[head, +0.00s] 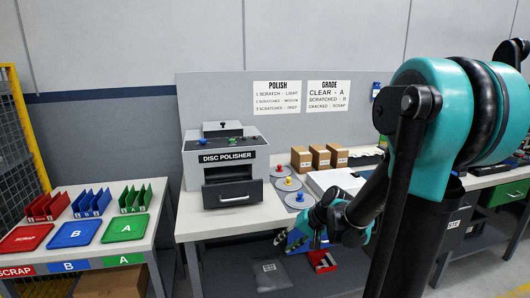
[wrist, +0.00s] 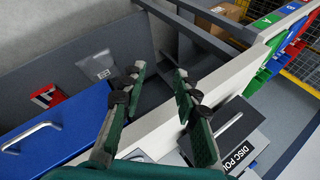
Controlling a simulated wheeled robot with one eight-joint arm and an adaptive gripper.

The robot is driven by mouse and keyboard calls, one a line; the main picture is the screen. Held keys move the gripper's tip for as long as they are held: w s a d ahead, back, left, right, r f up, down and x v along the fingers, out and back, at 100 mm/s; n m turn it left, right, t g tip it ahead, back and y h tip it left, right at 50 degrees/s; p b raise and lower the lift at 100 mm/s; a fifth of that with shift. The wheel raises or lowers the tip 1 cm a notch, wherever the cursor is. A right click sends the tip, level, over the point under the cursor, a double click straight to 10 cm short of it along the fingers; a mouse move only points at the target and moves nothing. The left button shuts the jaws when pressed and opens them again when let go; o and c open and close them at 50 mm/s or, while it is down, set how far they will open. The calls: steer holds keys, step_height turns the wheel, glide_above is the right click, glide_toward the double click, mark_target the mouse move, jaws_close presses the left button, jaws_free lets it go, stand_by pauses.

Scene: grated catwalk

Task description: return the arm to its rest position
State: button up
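My gripper (head: 318,228) hangs at the front edge of the polisher bench, right of the disc polisher, with my teal and black arm reaching down to it from the right. In the wrist view my gripper (wrist: 159,80) has its two green fingers spread apart with nothing between them. Below the fingers are the pale bench edge (wrist: 215,73) and the darker space under the bench.
The disc polisher (head: 226,170) stands on the bench beside discs with coloured knobs (head: 289,184) and brown boxes (head: 320,157). A table (head: 87,256) at left holds red, blue and green trays and racks. A red box (head: 322,260) sits under the bench.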

steer(key=s+d+f+n+t+h, duration=0.1)
steer(key=s+d+f+h, duration=0.3)
steer(key=s+d, duration=0.7)
steer(key=shift+s+d+n+h, duration=0.35)
steer(key=shift+d+n+h, duration=0.25)
steer(key=shift+h, duration=0.8)
